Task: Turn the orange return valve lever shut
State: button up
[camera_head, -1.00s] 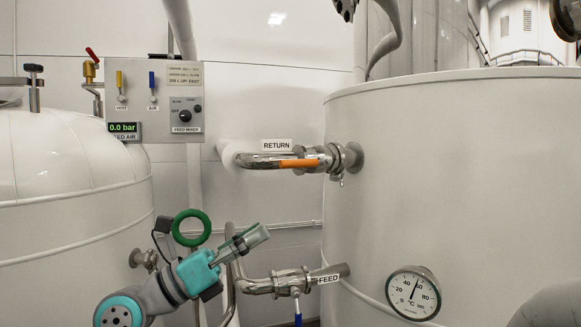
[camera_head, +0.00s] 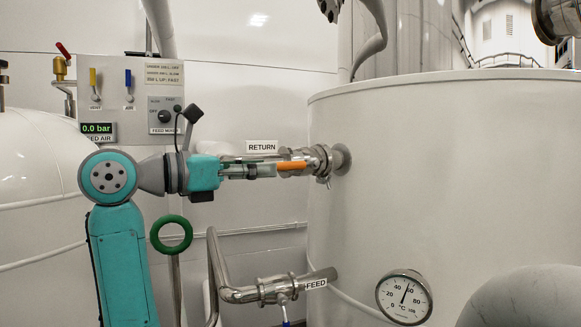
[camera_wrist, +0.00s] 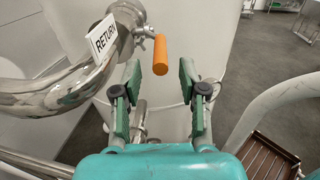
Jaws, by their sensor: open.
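The orange return valve lever (camera_head: 291,166) lies along the steel return pipe, by the valve at the big tank, in the head view. In the wrist view the lever (camera_wrist: 160,55) stands out ahead of my gripper, between the lines of its two fingers. My gripper (camera_head: 268,170) reaches right toward the lever's left end in the head view. In the wrist view my gripper (camera_wrist: 160,82) is open, with its green-padded fingers apart and nothing held. Whether the fingertips overlap the lever's end is hard to tell. The RETURN sign (camera_wrist: 103,35) hangs left of the lever.
The large white tank (camera_head: 450,180) stands to the right with a dial gauge (camera_head: 404,297). The feed pipe (camera_head: 240,294) runs below. A control panel (camera_head: 130,100) is behind my arm, and a green ring handwheel (camera_head: 171,218) is under it.

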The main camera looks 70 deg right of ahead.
aim_at(302, 166)
jog(key=x, duration=0.7)
jog(key=shift+s, duration=0.1)
grip_shut()
